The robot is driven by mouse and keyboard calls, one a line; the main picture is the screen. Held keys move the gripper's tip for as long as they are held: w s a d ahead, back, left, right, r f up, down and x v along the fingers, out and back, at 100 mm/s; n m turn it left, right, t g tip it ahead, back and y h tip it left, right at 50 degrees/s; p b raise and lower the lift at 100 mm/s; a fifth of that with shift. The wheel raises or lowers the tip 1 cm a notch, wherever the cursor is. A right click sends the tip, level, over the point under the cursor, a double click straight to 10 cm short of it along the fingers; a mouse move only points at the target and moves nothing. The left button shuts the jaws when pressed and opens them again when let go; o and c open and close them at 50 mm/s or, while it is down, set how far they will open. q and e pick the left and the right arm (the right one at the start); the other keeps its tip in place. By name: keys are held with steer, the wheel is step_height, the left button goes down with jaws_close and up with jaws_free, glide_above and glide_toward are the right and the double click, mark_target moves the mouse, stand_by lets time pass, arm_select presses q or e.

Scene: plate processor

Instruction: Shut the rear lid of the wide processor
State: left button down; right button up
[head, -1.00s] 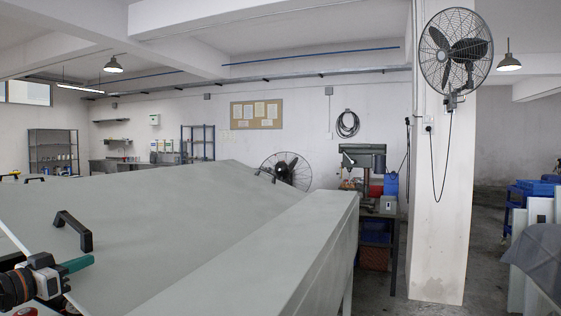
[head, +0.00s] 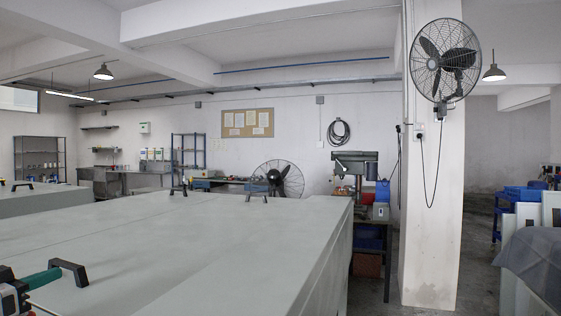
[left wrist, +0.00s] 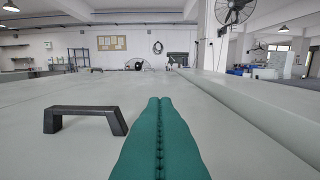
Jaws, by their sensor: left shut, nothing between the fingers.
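The wide processor (head: 300,270) fills the lower part of the head view, a long pale grey body. Its lid (head: 160,250) lies flat, level with the top edge beside it. A black handle (head: 68,268) stands on the lid at the near left, and another black handle (head: 257,194) stands at the far end. My left gripper (head: 52,276) is at the lower left, just beside the near handle and not holding it. In the left wrist view its green fingers (left wrist: 158,108) are pressed together over the lid, right of the handle (left wrist: 85,110). My right gripper is out of view.
Another grey unit (head: 45,202) stands at the left. A pillar with a fan (head: 435,200) and a drill press (head: 355,165) stand beyond the processor. A dark grey covered object (head: 540,262) is at the right. Floor shows between it and the processor.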

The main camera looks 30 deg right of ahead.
arm_select(q)
steer(key=s+a, duration=0.1)
steer(key=s+a+r, duration=0.1)
steer(key=a, duration=0.1)
steer(key=s+a, duration=0.2)
steer(key=shift+r, duration=0.35)
steer(key=shift+w, duration=0.1)
